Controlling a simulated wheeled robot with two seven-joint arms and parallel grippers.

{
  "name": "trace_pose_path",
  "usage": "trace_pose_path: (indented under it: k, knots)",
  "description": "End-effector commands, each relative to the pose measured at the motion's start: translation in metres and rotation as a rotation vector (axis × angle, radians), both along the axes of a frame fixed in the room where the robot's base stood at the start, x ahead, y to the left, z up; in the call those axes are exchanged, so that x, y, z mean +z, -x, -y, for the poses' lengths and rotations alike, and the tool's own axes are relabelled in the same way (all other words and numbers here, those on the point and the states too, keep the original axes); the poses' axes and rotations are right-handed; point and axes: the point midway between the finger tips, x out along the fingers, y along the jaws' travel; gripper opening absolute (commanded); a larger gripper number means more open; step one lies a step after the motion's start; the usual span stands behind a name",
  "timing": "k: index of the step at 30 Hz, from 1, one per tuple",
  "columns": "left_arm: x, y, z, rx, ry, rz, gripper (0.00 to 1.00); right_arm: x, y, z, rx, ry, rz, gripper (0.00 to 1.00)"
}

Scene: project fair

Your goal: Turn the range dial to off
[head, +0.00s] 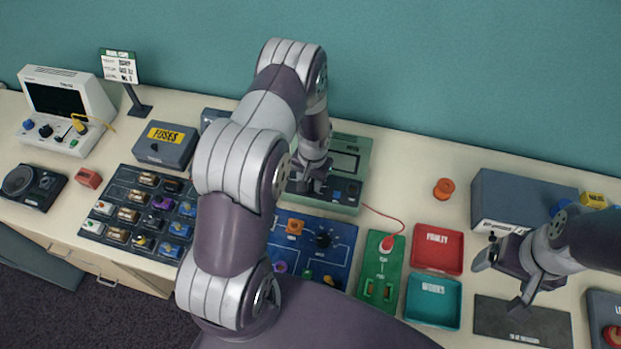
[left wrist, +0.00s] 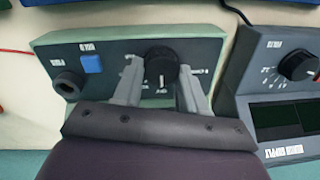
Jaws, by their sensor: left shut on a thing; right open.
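The green-framed meter (head: 361,160) stands at the back of the table, partly behind my left arm in the head view. Its dark front panel also shows in the left wrist view (left wrist: 112,58), with a blue button (left wrist: 92,64), a round black socket and the black range dial (left wrist: 161,62). A white mark on the dial points to the bottom of that view; the small labels around it are too blurred to read. My left gripper (left wrist: 157,76) is shut on the dial, one finger on each side. In the head view my left gripper (head: 308,184) hides the dial. My right gripper (head: 503,279) is open and empty.
A power supply (left wrist: 290,112) with its own dial stands close beside the meter. A red lead runs from the meter to a green board (head: 381,270). Red (head: 438,268) and teal (head: 433,318) trays lie right of it. A blue board (head: 340,238) lies in front.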

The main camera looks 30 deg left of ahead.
Motion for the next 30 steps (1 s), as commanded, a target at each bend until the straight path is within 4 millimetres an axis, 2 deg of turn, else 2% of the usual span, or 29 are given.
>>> trace_pose_path:
  k: [1,2,3,4,12,16,20,27,30]
  knots:
    - [-0.001,0.004,0.0,0.001,0.001,-0.013,0.11,0.0,0.0,0.0,0.0,0.0,0.0,0.86]
    - [-0.001,0.004,0.0,0.001,0.001,-0.013,0.51,0.0,0.0,0.0,0.0,0.0,0.0,0.86]
    - [-0.001,0.004,0.0,0.002,0.001,-0.012,0.64,0.0,0.0,0.0,0.0,0.0,0.0,0.86]
    - [-0.001,0.004,0.0,0.002,0.0,-0.011,0.67,0.0,0.0,0.0,0.0,0.0,0.0,0.86]
    - [0.0,0.001,0.0,0.001,0.0,-0.004,0.67,0.0,0.0,0.0,0.0,0.0,0.0,0.86]
    - [0.009,0.0,0.0,0.0,-0.001,0.0,0.67,-0.005,0.0,0.0,0.0,0.0,0.0,0.86]
    - [0.036,0.0,0.002,0.001,-0.001,0.003,0.67,-0.015,0.0,0.0,0.0,0.0,0.0,0.86]
    - [0.099,0.002,0.006,0.001,0.0,0.0,0.67,-0.031,0.0,0.0,0.0,0.0,0.0,0.86]
    - [0.115,0.002,0.007,0.002,0.0,-0.002,0.67,-0.034,0.0,0.0,0.0,0.0,0.0,0.86]
